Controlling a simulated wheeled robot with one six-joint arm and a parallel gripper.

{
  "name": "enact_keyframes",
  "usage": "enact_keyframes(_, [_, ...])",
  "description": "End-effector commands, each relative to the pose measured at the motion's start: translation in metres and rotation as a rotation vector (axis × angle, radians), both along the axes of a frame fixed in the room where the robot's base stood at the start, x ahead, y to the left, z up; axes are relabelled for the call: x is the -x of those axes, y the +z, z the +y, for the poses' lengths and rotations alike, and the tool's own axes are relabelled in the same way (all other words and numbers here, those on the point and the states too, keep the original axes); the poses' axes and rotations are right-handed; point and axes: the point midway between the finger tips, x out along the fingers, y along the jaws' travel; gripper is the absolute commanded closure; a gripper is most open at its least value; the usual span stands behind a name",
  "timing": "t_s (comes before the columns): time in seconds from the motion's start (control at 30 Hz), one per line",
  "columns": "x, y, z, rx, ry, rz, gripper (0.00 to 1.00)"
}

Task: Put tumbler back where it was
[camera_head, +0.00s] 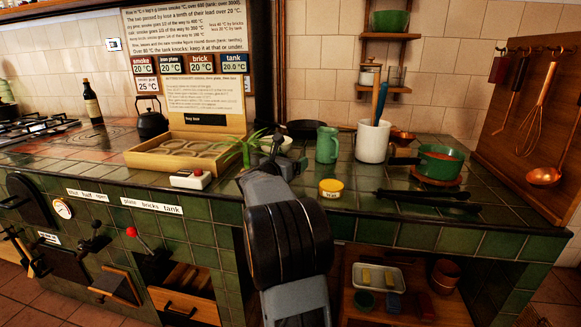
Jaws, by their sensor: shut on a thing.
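My gripper (272,143) is over the tiled hearth top, near the middle of the view, mostly hidden behind my own arm. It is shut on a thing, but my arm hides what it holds. I cannot make out a tumbler in the gripper. A small clear glass vessel (396,76) stands on the lower wall shelf at the upper right, well apart from the gripper; I cannot tell whether it is a tumbler.
A green mug (327,145), white crock (372,142), yellow tin (330,188) and green pan (440,160) stand right. A wooden tray (140,158) lies left. Green tiles between the tin and crock are clear.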

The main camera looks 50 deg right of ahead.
Motion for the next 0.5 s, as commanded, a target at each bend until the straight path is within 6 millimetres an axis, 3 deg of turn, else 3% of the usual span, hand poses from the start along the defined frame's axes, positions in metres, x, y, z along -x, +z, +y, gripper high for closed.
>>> enact_keyframes(0.1, [-0.0002, -0.0103, 0.0002, 0.002, 0.001, 0.000, 0.51])
enact_keyframes(0.5, [0.0001, -0.0134, 0.0003, 0.003, 0.001, -0.001, 0.51])
